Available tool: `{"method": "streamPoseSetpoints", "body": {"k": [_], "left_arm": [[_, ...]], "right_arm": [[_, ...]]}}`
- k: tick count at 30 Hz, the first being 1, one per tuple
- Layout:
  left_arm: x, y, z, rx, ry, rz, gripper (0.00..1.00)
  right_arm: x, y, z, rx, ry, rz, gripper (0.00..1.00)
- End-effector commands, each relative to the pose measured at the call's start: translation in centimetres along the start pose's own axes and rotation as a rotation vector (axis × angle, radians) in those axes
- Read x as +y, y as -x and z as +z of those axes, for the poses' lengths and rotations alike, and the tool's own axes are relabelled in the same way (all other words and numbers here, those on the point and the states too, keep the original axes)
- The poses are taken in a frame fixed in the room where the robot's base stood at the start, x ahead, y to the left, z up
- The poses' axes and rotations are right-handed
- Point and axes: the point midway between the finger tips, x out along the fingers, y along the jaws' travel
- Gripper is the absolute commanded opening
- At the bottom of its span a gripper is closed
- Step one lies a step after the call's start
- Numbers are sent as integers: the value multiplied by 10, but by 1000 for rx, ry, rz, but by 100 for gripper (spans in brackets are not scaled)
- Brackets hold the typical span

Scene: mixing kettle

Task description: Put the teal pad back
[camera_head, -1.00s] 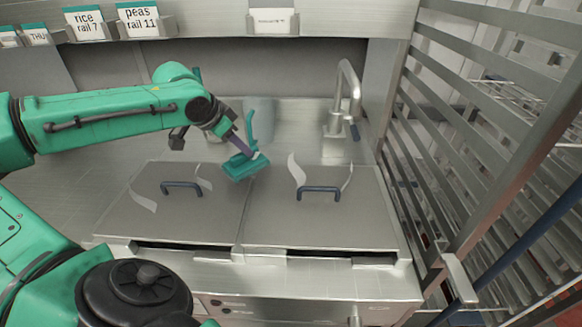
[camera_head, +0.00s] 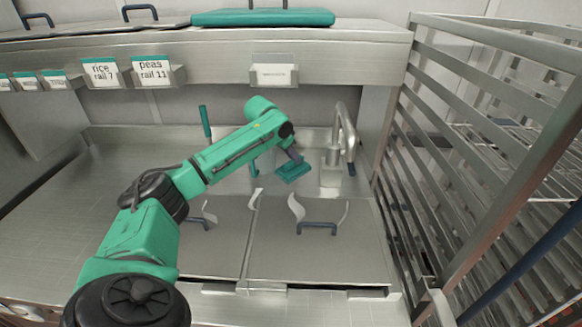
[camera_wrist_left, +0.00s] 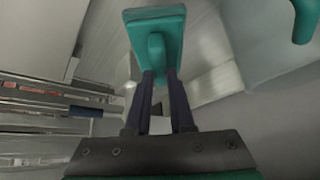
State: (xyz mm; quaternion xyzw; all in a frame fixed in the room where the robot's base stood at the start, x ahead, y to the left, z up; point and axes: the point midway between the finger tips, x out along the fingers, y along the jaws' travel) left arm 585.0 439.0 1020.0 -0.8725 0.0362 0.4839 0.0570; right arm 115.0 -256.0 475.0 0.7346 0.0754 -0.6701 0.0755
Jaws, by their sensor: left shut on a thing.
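The teal pad (camera_head: 293,172) is a flat block with a handle on its back. In the head view it is behind the two lids, just left of the tap. My left gripper (camera_head: 294,156) is shut on its handle. In the left wrist view the fingers (camera_wrist_left: 160,76) close on the handle stub of the pad (camera_wrist_left: 158,20), which hangs beyond the fingertips. Whether the pad touches the steel below it cannot be told. My right gripper is not in view.
A steel tap (camera_head: 343,145) stands close right of the pad. Two lids, left (camera_head: 222,235) and right (camera_head: 325,262), have blue handles. A slatted rack (camera_head: 470,170) borders the right. A teal board (camera_head: 263,17) lies on the upper shelf. A teal upright handle (camera_head: 206,121) stands behind my arm.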

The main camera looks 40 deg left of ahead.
Motion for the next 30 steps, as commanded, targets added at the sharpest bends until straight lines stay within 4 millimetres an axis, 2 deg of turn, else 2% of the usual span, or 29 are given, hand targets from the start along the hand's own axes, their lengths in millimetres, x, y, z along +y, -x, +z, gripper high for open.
{"method": "streamPoseSetpoints", "body": {"k": [1, 10, 16, 17, 19, 30], "left_arm": [[-1, -10, 11, -15, 1, -3, 0], [3, -50, 37, -12, 1, -1, 0], [3, -55, 39, -8, 1, -1, 0], [3, -55, 40, -8, 1, -1, 25], [3, -55, 40, -9, 1, -1, 52], [3, -51, 39, -8, 0, -1, 52]], "right_arm": [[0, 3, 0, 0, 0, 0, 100], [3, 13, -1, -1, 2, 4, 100], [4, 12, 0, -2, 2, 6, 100], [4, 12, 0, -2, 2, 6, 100], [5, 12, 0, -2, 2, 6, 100], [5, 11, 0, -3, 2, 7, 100]]}}
